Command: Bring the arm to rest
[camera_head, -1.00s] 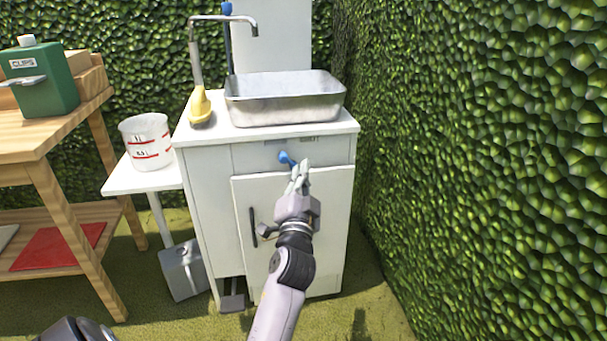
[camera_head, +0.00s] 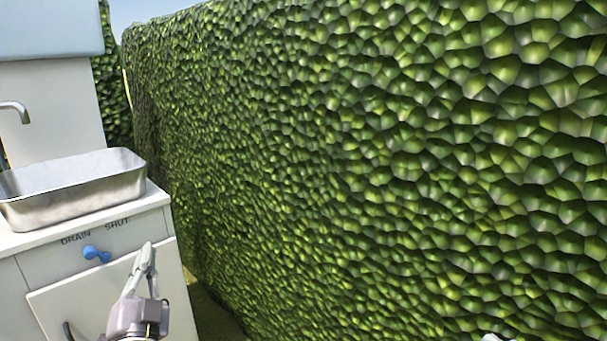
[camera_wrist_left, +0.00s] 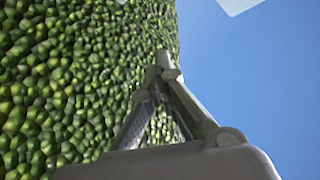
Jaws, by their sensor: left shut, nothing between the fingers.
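My left gripper (camera_head: 147,250) points up in front of the white sink cabinet in the head view, at the lower left. Its fingers are shut together and hold nothing. They are just right of the blue drain handle (camera_head: 97,253) in the picture; I cannot tell how far in front of the cabinet they are. In the left wrist view the closed fingertips (camera_wrist_left: 163,60) show against leafy hedge and blue sky, with nothing between them. My right gripper cannot be made out.
The sink cabinet (camera_head: 40,285) carries a metal basin (camera_head: 75,190) and has "DRAIN" and "SHUT" printed above the handle. A tall green hedge (camera_head: 380,150) fills the middle and right. A small pale shape at the bottom edge is too cut off to identify.

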